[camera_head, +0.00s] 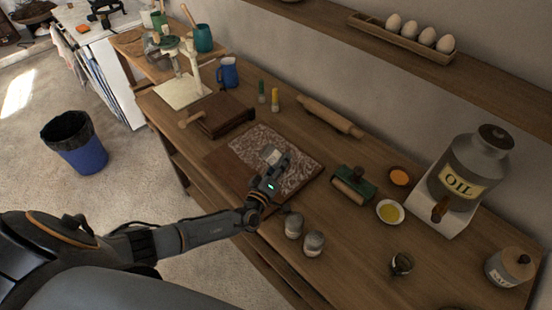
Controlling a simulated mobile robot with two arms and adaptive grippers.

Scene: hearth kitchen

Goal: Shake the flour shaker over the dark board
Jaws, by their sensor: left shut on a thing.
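The dark board (224,164) lies flat on the wooden counter, with a patch of white flour spread over much of its middle. My left gripper (272,172) reaches over the board from its front edge. It is shut on the flour shaker (270,154), a small pale grey thing held over the floured patch. The fingers hide part of the shaker, and its exact tilt is hard to tell. My right gripper is out of view.
Two small grey jars (313,243) stand at the counter's front edge, right of my arm. A rolling pin (330,117) lies behind the board.

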